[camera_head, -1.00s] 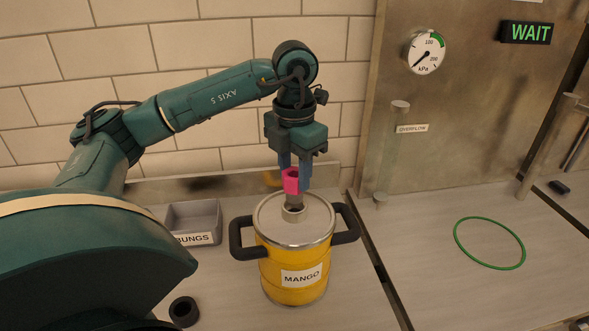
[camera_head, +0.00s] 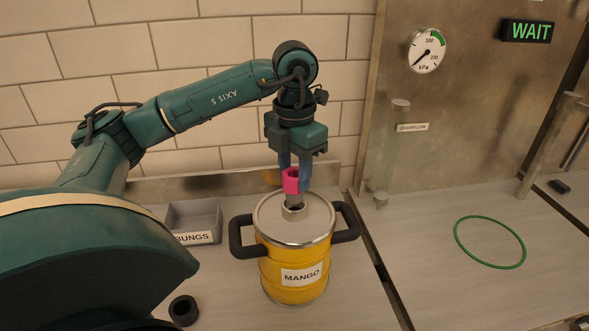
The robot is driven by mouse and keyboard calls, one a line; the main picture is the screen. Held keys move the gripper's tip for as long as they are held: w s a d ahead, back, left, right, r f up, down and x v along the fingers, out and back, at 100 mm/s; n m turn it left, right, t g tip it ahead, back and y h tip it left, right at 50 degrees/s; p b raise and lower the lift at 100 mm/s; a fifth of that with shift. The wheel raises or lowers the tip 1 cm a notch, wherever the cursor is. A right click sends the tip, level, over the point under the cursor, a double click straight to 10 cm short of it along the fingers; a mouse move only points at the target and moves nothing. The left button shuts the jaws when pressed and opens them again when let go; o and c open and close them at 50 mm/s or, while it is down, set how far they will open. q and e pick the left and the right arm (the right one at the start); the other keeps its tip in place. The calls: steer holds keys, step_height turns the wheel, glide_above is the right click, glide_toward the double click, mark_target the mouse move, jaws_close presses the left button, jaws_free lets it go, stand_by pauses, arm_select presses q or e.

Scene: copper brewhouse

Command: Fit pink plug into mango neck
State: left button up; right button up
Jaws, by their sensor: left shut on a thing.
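The pink plug (camera_head: 291,180) is held upright between the fingertips of my left gripper (camera_head: 294,174), which is shut on it. The plug is directly over the short metal neck (camera_head: 293,213) on the lid of the yellow keg labelled MANGO (camera_head: 288,266). A dark grey part shows between the pink top and the neck's rim; I cannot tell whether its lower end is inside the neck. The keg stands upright with a black handle on each side. My right gripper is not in view.
A grey bin labelled BUNGS (camera_head: 192,218) stands left of the keg. A black ring-shaped piece (camera_head: 184,311) lies in front of it. A green ring (camera_head: 489,243) lies on the right counter. A lit WAIT sign (camera_head: 527,32) and a pressure gauge (camera_head: 427,51) are behind.

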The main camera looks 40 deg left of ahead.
mark_target(295, 186)
arm_select(q)
steer(key=shift+f+b, duration=1.35)
steer(key=shift+f, duration=0.45)
steer(key=o, duration=1.2)
steer(key=shift+c, duration=0.2)
step_height(295, 186, up, 5)
steer(key=p, duration=0.4)
